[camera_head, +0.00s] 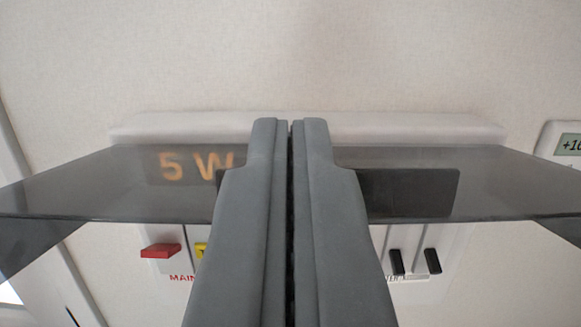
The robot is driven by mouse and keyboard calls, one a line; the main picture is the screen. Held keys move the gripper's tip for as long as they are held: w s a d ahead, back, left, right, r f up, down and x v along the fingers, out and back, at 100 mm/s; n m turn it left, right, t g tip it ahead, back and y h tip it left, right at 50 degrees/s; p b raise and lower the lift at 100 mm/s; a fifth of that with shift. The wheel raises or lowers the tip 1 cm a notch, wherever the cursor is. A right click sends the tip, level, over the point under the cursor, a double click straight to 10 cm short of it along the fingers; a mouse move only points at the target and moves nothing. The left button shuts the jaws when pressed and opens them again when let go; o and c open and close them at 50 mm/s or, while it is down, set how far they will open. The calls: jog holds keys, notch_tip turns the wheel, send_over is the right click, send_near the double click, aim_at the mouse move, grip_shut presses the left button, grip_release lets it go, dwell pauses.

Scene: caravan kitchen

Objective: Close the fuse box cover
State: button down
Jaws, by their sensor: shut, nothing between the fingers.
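The fuse box (420,124) is a pale housing on the wall, in the middle of the head camera view. Its cover (90,190) is a smoky see-through panel. It stands open, sticking out from the top of the box towards me. An orange "5 W" display shows through it. Below the cover I see a red switch (160,250), part of a yellow one (200,250) and black switches (414,262). My gripper (290,125) is shut and empty, in front of the box's middle. It hides the middle of the cover; I cannot tell whether it touches it.
A small white device with a greenish display (570,143) is on the wall at the right edge. A pale frame edge (15,150) runs down the left side. The wall above the box is bare.

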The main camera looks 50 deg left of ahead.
jog(key=shift+d+f, duration=0.1)
jog(key=shift+f, duration=0.05)
jog(key=shift+s+d+f+t+y, duration=0.7)
jog(key=shift+f+t+y, duration=0.7)
jog(key=shift+f, duration=4.35)
jog(key=w+a+f, duration=0.3)
jog(key=f, duration=0.3)
jog(key=w+a+f+y, duration=0.1)
jog(key=w+a+f, duration=0.2)
jog(key=f, duration=0.4)
jog(key=shift+a+y, duration=0.3)
jog(key=shift+a, duration=0.25)
